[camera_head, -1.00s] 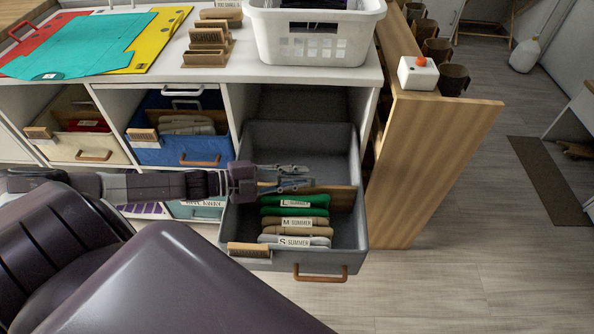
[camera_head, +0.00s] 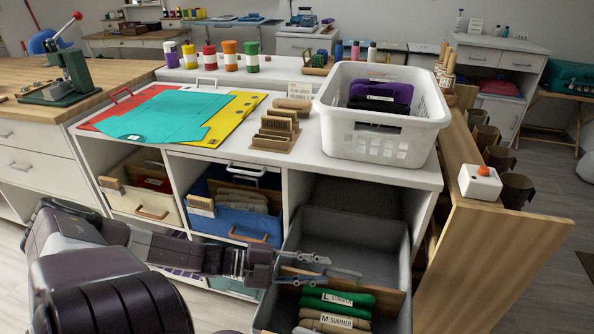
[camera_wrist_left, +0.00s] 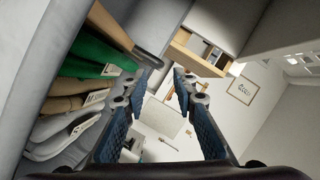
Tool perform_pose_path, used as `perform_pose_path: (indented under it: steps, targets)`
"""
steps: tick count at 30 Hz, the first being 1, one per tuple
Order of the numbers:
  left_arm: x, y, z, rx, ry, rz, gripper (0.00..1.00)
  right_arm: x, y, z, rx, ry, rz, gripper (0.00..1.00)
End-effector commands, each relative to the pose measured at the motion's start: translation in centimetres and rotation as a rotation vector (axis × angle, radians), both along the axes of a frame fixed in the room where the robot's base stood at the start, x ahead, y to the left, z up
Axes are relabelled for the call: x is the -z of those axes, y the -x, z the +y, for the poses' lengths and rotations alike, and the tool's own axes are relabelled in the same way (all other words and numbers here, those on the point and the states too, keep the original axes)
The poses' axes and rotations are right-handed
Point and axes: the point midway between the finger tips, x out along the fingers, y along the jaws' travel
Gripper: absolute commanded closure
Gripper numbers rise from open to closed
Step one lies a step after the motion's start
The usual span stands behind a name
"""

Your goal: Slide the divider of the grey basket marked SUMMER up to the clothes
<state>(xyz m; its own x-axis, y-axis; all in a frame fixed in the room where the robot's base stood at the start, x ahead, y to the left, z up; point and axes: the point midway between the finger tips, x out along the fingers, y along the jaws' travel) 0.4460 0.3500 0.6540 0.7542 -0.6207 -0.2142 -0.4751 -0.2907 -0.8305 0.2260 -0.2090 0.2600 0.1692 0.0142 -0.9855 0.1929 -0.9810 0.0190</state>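The grey basket (camera_head: 397,245) is pulled out of the right-hand cubby. Inside it, the wooden divider (camera_head: 393,297) stands crosswise just behind the folded clothes. The green piece (camera_head: 368,299) has an L SUMMER label, and the tan piece (camera_head: 358,325) in front has an M SUMMER label. The basket's front is cut off by the lower picture edge. My left gripper (camera_head: 336,270) is over the basket, by the divider's left part and partly covering it. Its fingers are apart and empty in the left wrist view (camera_wrist_left: 160,84); clothes show at left there. My right gripper is not in view.
A white laundry basket (camera_head: 385,148) with dark clothes stands on the counter above. A blue basket (camera_head: 232,220) and a cream basket (camera_head: 130,200) sit in cubbies to the left. A wooden side panel (camera_head: 490,265) with a white button box (camera_head: 480,182) stands close at right.

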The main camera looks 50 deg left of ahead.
Motion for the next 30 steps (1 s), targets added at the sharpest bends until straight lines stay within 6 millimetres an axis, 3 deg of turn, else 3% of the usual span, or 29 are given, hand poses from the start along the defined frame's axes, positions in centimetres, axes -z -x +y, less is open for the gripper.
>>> perform_pose_path:
  steps: [12,30]
  targets:
    - [-0.7,3.2,2.5,0.001,-0.002,0.004,0.74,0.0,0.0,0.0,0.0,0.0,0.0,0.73]
    - [-1.1,3.9,3.2,0.0,-0.001,-0.001,0.74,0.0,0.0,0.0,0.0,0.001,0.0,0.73]
